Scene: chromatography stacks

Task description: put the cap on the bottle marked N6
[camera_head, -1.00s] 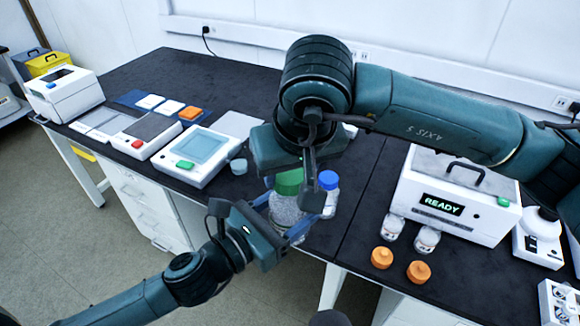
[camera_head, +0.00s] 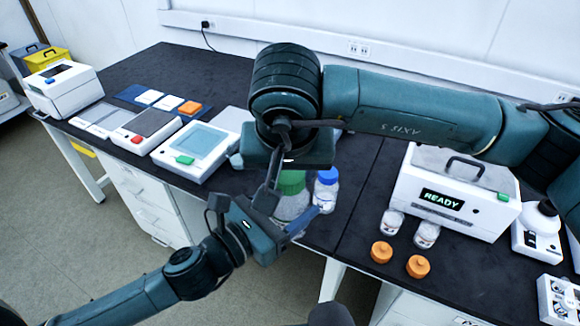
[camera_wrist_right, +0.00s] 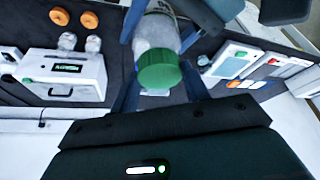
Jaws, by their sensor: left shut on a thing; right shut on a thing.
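A clear bottle with pale contents (camera_head: 290,207) stands upright near the front edge of the bench. A green cap (camera_head: 292,182) is at its mouth; they also show in the right wrist view as the cap (camera_wrist_right: 158,72) and bottle (camera_wrist_right: 157,33). I cannot tell whether it is fully seated, and no N6 mark is readable. My left gripper (camera_head: 297,220) is shut around the bottle body from the front. My right gripper (camera_head: 275,190) comes from above, shut on the green cap, with a finger on either side in the right wrist view (camera_wrist_right: 160,85).
A blue-capped bottle (camera_head: 326,190) stands close on the right. Further right are two small jars (camera_head: 392,221), (camera_head: 427,234), two orange caps (camera_head: 381,252), (camera_head: 418,266) and a white device reading READY (camera_head: 455,190). A tablet-like device (camera_head: 196,150) lies left.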

